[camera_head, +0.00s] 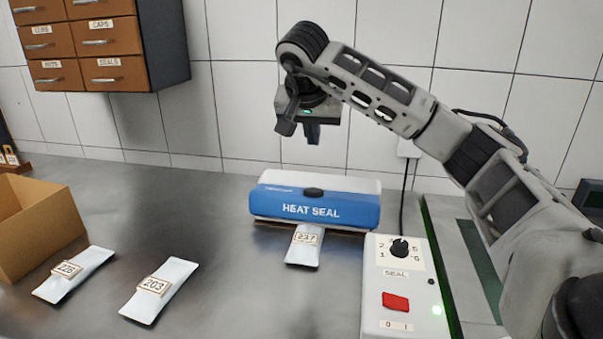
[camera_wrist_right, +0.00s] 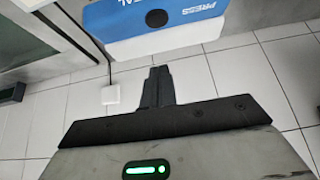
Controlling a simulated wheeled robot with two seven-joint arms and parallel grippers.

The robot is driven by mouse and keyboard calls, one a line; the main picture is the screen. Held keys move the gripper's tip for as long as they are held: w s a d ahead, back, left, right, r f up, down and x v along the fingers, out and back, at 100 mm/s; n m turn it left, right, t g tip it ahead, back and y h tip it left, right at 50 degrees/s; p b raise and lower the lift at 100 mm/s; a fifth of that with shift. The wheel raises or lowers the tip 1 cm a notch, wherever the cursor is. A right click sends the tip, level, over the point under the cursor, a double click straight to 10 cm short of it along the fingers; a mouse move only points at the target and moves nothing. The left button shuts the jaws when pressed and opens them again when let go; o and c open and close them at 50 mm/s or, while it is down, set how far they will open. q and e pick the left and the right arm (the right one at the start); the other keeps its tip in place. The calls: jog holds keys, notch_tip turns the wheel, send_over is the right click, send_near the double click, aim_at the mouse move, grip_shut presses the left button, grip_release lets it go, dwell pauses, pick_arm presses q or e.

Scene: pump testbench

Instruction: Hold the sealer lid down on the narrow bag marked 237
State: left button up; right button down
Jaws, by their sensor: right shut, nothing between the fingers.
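The heat sealer (camera_head: 270,200), blue and white with a dark round pad on its lid, stands on the bench near the tiled wall. The narrow bag marked 237 (camera_head: 304,250) lies in front, its far end hidden under the sealer's front edge. My right gripper (camera_head: 313,138) is shut and empty, pointing down above the sealer and apart from it. In the right wrist view the shut fingers (camera_wrist_right: 158,85) show below the sealer lid (camera_wrist_right: 180,12) with its dark pad. My left gripper is not in view.
A control box (camera_head: 400,285) with a dial, a red switch and a green light stands right of the sealer. Bags marked 226 (camera_head: 85,268) and 203 (camera_head: 165,278) lie at left beside a cardboard box (camera_head: 38,228). Drawers (camera_head: 85,45) hang on the wall.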

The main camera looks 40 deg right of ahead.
send_over(317, 190)
jog(key=f, duration=0.8)
jog(key=shift+s+a+f, duration=0.2)
jog(key=shift+a+f, duration=0.1)
jog(key=shift+f, duration=0.05)
jog(key=shift+s+a+f, duration=0.1)
jog(key=shift+a+f, duration=0.05)
jog(key=shift+f, duration=0.45)
jog(key=shift+s+a+f, duration=0.1)
jog(key=shift+f, duration=0.5)
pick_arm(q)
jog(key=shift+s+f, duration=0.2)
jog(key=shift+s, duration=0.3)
pick_arm(e)
jog(key=shift+s+a+f, duration=0.1)
jog(key=shift+a+f, duration=0.05)
jog(key=shift+f, duration=0.5)
pick_arm(q)
jog(key=shift+p, duration=0.3)
